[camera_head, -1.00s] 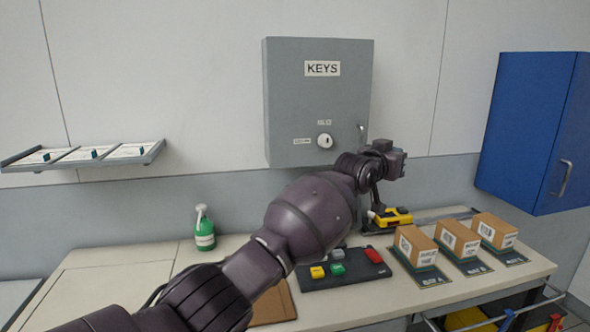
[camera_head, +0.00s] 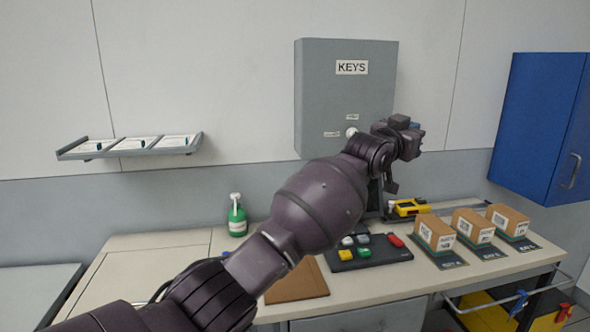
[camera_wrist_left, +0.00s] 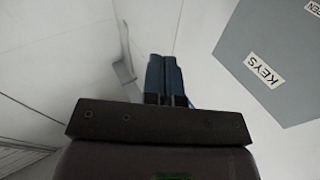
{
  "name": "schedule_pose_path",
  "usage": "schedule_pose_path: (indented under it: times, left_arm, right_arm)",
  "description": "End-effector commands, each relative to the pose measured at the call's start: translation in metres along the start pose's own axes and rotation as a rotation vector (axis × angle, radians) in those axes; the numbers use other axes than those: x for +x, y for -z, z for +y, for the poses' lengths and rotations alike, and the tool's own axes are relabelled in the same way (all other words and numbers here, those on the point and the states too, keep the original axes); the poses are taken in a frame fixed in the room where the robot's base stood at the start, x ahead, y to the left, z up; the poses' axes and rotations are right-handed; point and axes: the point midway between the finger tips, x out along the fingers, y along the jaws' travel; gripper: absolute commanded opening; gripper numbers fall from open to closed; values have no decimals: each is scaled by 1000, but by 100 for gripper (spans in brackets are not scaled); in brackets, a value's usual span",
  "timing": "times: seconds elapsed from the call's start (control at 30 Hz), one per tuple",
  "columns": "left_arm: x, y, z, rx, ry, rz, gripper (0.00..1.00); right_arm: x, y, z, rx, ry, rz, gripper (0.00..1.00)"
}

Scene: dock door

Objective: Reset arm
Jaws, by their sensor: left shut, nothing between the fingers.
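My left arm reaches in from the lower left in the head view and extends across the workbench toward the key cabinet. My left gripper (camera_head: 413,126) is at its end, in front of the lower right part of the grey cabinet marked KEYS (camera_head: 345,90). In the left wrist view the blue fingers of the left gripper (camera_wrist_left: 172,58) are shut together with nothing between them. The same cabinet (camera_wrist_left: 275,50) shows at the right there, apart from the fingers. The arm hides the cabinet's lower right area. My right gripper is out of view.
The workbench (camera_head: 160,245) holds a green spray bottle (camera_head: 237,217), a black pad with coloured blocks (camera_head: 372,260), a yellow device (camera_head: 408,208) and three cardboard boxes (camera_head: 473,227). A wall shelf (camera_head: 130,147) is at left, a blue cabinet (camera_head: 540,125) at right.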

Motion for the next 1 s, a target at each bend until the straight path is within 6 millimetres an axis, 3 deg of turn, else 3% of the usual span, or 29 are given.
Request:
schedule_pose_path:
  times: [0.17, 0.37, 0.67, 1.0]
  left_arm:
    - [-23, 11, -13, 27, 28, 65, 0]
    - [-58, -10, -41, 28, 89, 98, 0]
    - [-144, -90, -96, 5, 240, 85, 0]
    - [-267, -199, -133, -20, 421, -10, 0]
  right_arm:
    - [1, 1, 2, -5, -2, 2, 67]
    - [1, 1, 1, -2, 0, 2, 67]
    - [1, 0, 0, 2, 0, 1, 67]
    - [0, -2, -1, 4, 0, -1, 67]
